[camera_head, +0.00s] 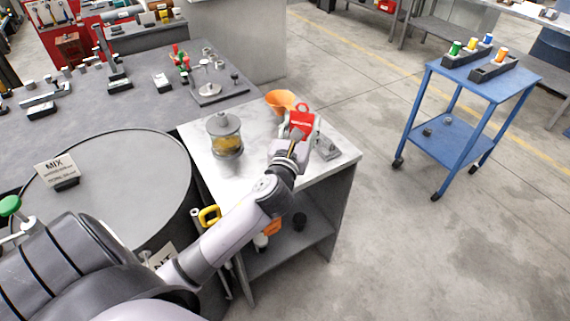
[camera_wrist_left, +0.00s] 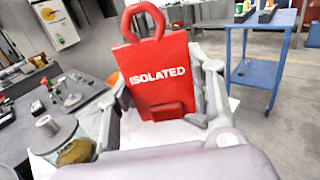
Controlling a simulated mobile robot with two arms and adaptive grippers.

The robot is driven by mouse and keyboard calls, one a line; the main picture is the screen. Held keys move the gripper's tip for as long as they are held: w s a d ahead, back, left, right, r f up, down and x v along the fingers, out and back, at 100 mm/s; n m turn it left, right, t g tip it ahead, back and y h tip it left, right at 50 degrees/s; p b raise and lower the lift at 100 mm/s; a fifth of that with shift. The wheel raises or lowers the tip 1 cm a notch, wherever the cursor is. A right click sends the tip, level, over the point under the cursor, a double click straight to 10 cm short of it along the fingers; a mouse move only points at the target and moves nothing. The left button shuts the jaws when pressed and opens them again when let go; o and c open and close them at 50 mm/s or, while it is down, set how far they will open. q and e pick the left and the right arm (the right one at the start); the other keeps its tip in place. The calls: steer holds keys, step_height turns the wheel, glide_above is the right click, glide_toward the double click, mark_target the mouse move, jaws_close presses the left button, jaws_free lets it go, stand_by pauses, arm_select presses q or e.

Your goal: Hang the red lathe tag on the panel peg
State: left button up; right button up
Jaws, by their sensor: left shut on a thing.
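The red tag (camera_head: 301,121) is held upright by my left gripper (camera_head: 299,130) above the right part of the white-topped bench (camera_head: 208,168). In the left wrist view the red tag (camera_wrist_left: 160,65) reads "ISOLATED" and has a loop at its top. The fingers of my left gripper (camera_wrist_left: 165,112) are shut on its lower part, one on each side. I cannot make out a panel peg in the head view. A grey-white panel with a yellow part (camera_wrist_left: 55,22) shows at the upper left of the left wrist view; no peg on it is clear. My right gripper is not in view.
A glass jar (camera_head: 226,137) and an orange funnel (camera_head: 281,101) stand on the bench close to my left gripper. A large grey barrel (camera_head: 120,170) stands left of the bench. A blue cart (camera_head: 478,85) stands at the right, with free floor between.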

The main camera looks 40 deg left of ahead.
mark_target(295, 118)
arm_select(q)
steer(key=w+a+r, duration=0.1)
steer(key=w+a, duration=0.1)
steer(key=shift+w+a+r+n+g+y, duration=0.15)
steer(key=shift+a+r+n+g+y, duration=0.15)
steer(key=shift+r+n+y, duration=0.1)
steer(key=shift+w+a+f, duration=0.2)
steer(key=shift+w, duration=0.05)
step_height(295, 118, down, 15)
steer(key=b, duration=0.4)
steer(key=shift+r+b, duration=0.1)
steer(key=shift+b, duration=0.3)
steer(key=shift+f+b, duration=1.25)
steer(key=shift+f, duration=1.05)
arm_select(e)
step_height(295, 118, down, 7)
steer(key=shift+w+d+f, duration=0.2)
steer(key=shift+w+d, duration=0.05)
arm_select(q)
steer(key=shift+f, duration=0.2)
steer(key=o, duration=1.1)
steer(key=shift+c, duration=0.2)
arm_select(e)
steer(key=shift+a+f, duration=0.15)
arm_select(q)
steer(key=shift+r, duration=0.1)
